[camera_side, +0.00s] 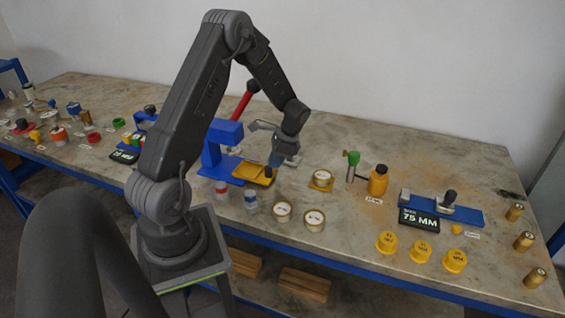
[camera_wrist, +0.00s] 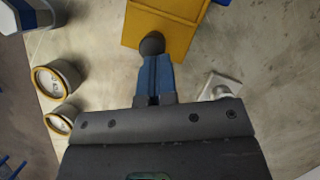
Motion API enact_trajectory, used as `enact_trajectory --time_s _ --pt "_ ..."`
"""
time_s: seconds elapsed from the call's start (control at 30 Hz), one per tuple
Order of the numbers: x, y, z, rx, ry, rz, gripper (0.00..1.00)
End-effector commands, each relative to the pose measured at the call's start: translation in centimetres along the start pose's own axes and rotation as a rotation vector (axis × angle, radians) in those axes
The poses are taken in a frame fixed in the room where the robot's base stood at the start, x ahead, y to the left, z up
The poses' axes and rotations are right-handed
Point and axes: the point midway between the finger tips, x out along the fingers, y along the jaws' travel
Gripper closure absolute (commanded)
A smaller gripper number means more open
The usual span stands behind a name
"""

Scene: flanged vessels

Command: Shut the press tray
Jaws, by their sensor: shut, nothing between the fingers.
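The blue press (camera_side: 222,150) with a red lever (camera_side: 244,103) stands near the middle of the bench. Its yellow tray (camera_side: 252,174) sticks out of the press to the right in the side view. The yellow tray also fills the top middle of the wrist view (camera_wrist: 165,28), with a dark round knob (camera_wrist: 152,43) at its near edge. My gripper (camera_side: 272,172) is beside the tray's outer end, blue fingers pointing down. In the wrist view my gripper's fingers (camera_wrist: 152,60) are shut together, empty, right at the knob; whether they touch it I cannot tell.
Two round white-topped vessels (camera_side: 283,211) stand in front of the tray, and small bottles (camera_side: 250,200) stand near the press. A pale square-based piece (camera_wrist: 219,87) lies right of my fingers.

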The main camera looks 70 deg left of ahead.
Motion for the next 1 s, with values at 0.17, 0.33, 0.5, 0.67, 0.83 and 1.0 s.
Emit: enact_trajectory --time_s 0.17,0.33,0.5,0.67,0.83,1.0 --pt "0.4 0.3 0.0 0.004 -0.004 0.007 1.00" --pt "0.1 0.3 -0.8 0.006 -0.003 0.005 1.00" --pt "-1.1 0.1 -3.6 0.006 0.002 -0.001 1.00" --pt "-4.9 0.0 -3.9 0.001 0.005 -0.004 1.00" --pt "-8.4 0.0 -3.8 0.001 0.003 -0.004 1.00" --pt "-10.7 0.0 -3.8 0.001 0.002 -0.002 1.00"
